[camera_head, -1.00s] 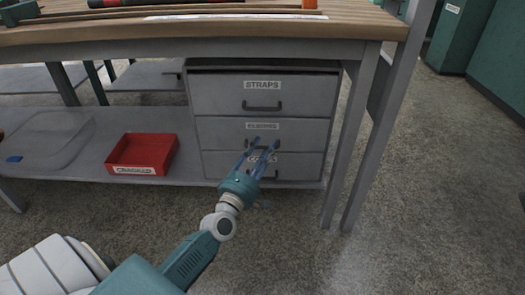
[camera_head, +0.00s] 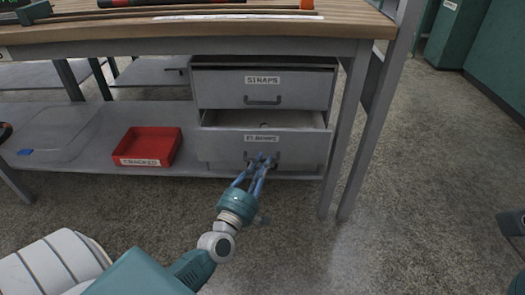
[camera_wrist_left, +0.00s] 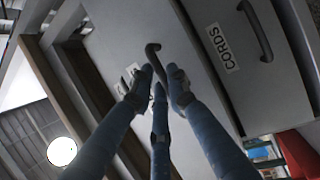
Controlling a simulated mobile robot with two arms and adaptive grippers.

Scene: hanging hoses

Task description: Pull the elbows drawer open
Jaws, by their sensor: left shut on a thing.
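The elbows drawer (camera_head: 305,150) is the grey drawer below the STRAPS drawer. It stands partly open, and its front juts out so that part of its inside shows above the front edge. My left gripper (camera_head: 262,161) is shut on its dark handle in the head view. The left wrist view shows the blue fingers (camera_wrist_left: 160,82) closed around the handle (camera_wrist_left: 153,50), with the drawer front (camera_wrist_left: 120,40) behind. The fingers hide part of the handle. My right gripper is not seen.
The STRAPS drawer (camera_head: 305,88) is above. The CORDS drawer (camera_wrist_left: 233,80) below shows in the left wrist view; the open drawer hides it in the head view. A red CRACKED bin (camera_head: 148,147) sits on the lower shelf.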

